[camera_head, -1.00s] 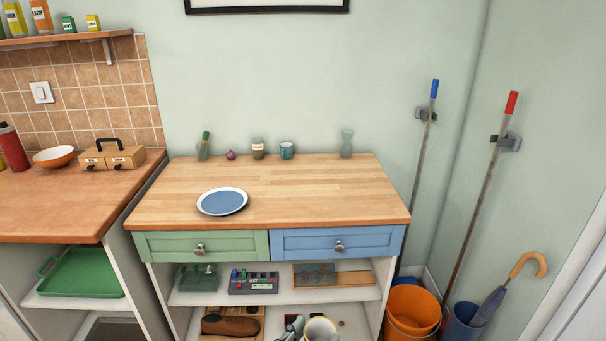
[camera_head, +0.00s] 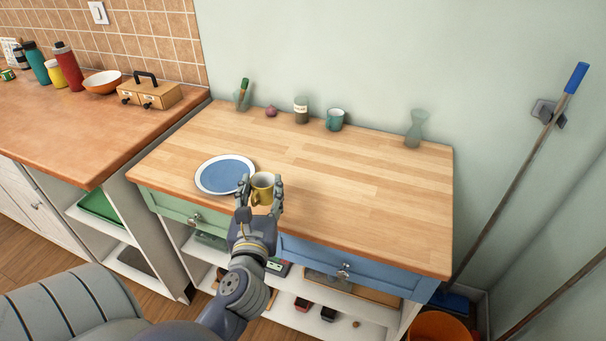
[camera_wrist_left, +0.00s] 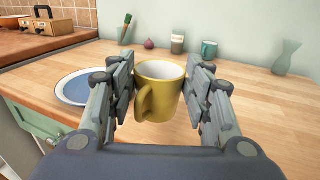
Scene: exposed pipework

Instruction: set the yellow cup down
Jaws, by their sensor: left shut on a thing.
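The yellow cup (camera_head: 262,188) is upright between the fingers of my left gripper (camera_head: 260,194), which is shut on it. It is near the front edge of the wooden worktop (camera_head: 350,190), just right of the blue plate with a white rim (camera_head: 225,174). In the left wrist view the yellow cup (camera_wrist_left: 158,92) shows its white inside and its handle, which points toward me and to the left. I cannot tell whether its base touches the worktop. My right gripper is not in view.
A teal mug (camera_head: 335,120), a labelled jar (camera_head: 301,110), a red onion (camera_head: 271,111), a glass with a green item (camera_head: 242,97) and a glass carafe (camera_head: 415,128) stand along the back. The middle and right of the worktop are clear. Drawers and open shelves are below.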

